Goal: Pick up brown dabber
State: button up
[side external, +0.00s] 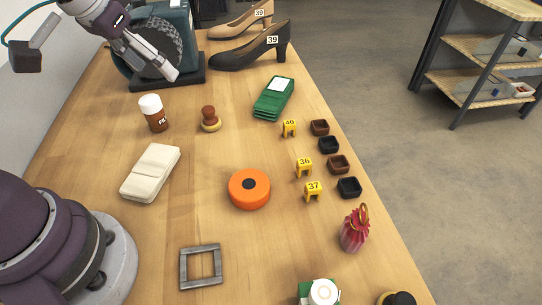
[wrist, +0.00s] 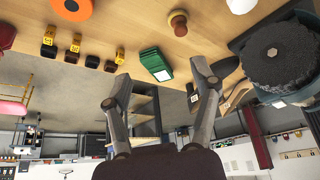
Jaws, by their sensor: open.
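The brown dabber (side external: 210,119) stands on the wooden table, a reddish-brown knob on a yellowish round base, right of the white-capped brown bottle (side external: 153,113). The dabber also shows near the top of the wrist view (wrist: 179,22). My gripper (side external: 171,72) is above the back left of the table, in front of the dark green wheel machine and clear of the dabber. In the wrist view my gripper (wrist: 161,84) has its two fingers spread apart, with nothing between them. The dabber lies beyond the fingertips, apart from them.
The wheel machine (side external: 151,45) is close behind my gripper. A green box (side external: 274,97), cream block (side external: 151,172) and orange disc (side external: 249,188) surround the dabber at some distance. Shoes (side external: 250,50) stand at the back.

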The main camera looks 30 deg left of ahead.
jog(key=n, duration=0.1)
send_near(207, 109)
jog(key=shift+g+y, duration=0.3)
jog(key=x, duration=1)
jog(key=shift+w+d+f, duration=0.25)
jog(key=shift+w, duration=0.15)
jog(key=c, duration=1)
